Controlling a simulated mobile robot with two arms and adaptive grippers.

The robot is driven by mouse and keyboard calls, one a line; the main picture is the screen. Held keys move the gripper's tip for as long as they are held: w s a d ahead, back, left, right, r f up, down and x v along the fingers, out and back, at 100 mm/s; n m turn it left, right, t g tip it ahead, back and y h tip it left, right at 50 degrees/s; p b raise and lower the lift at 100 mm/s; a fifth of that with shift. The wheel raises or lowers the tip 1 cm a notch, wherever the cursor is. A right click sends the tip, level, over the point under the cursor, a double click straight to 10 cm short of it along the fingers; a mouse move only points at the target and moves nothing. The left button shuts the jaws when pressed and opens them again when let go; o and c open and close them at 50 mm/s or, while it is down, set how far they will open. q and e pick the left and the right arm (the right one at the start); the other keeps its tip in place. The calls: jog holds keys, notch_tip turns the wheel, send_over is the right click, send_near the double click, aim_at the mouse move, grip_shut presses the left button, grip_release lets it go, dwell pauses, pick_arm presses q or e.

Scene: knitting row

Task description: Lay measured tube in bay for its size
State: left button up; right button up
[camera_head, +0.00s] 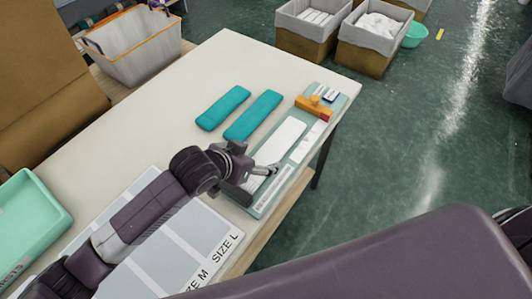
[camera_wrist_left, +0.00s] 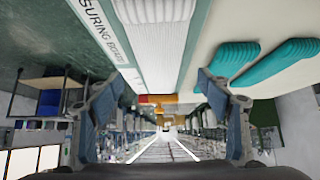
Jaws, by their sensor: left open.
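A white ribbed tube (camera_head: 284,138) lies lengthwise on the pale green measuring board (camera_head: 258,206) at the table's right edge. An orange slider (camera_head: 313,108) sits across the board beyond the tube's far end. My left gripper (camera_head: 256,182) is open over the tube's near end. In the left wrist view its fingers (camera_wrist_left: 160,85) stand apart, with the white tube (camera_wrist_left: 155,40) between their lines; contact cannot be told. A grey bay mat (camera_head: 190,245) lies nearer, its labels SIZE M and SIZE L readable; my left arm covers part of it. My right gripper is out of view.
Two teal tubes (camera_head: 223,107) (camera_head: 253,115) lie side by side left of the board. A mint tray (camera_head: 28,222) stands at the left. The cream table (camera_head: 190,85) is clear towards the back. A white basket (camera_head: 134,45) and grey-lined bins (camera_head: 371,40) stand beyond.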

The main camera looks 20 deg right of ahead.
aim_at(268, 154)
pick_arm(q)
jog(key=shift+w+d+f, duration=0.1)
jog(key=shift+d+f, duration=0.05)
jog(key=shift+d, duration=0.05)
jog(key=shift+w+d+f, duration=0.1)
jog(key=shift+w+f, duration=0.05)
jog(key=shift+f, duration=0.1)
jog(key=p+x, duration=0.1)
jog(key=x, duration=0.2)
jog(key=shift+w+d+f, duration=0.25)
jog(key=shift+d+f, duration=0.15)
jog(key=shift+f, duration=0.05)
jog(key=shift+c, duration=1.1)
jog(key=c, duration=0.7)
jog(key=shift+c, duration=1.1)
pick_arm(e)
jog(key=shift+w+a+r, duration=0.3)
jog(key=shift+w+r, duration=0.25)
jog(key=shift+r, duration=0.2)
